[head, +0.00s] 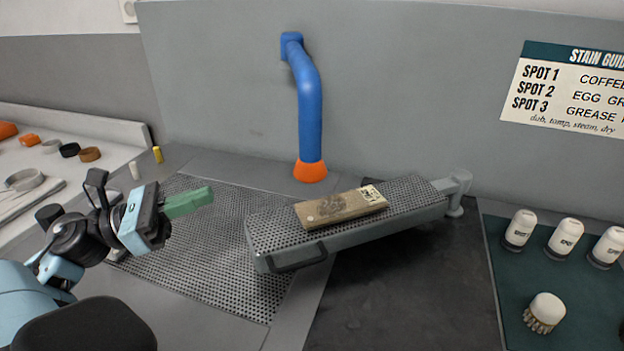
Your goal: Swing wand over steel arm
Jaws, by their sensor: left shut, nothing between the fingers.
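The wand (309,110) is a blue bent tube coming out of the back wall, with an orange nozzle (310,172) at its lower end. The nozzle points down and appears behind the steel arm, not over it. The steel arm (415,190) is a long grey perforated board, pivoted at its right end near the wall and slanting toward the front left. A tan cloth (340,206) with a dark stain lies on it. My left gripper (208,195), with green fingers, is shut and empty, left of the wand and the steel arm. My right gripper is out of view.
A perforated grey panel (170,240) lies under my left gripper. Several white SPOT bottles (563,238) and a brush (545,312) stand on a green mat at right. A stain guide sign (570,90) hangs above. A white counter with small items is at far left.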

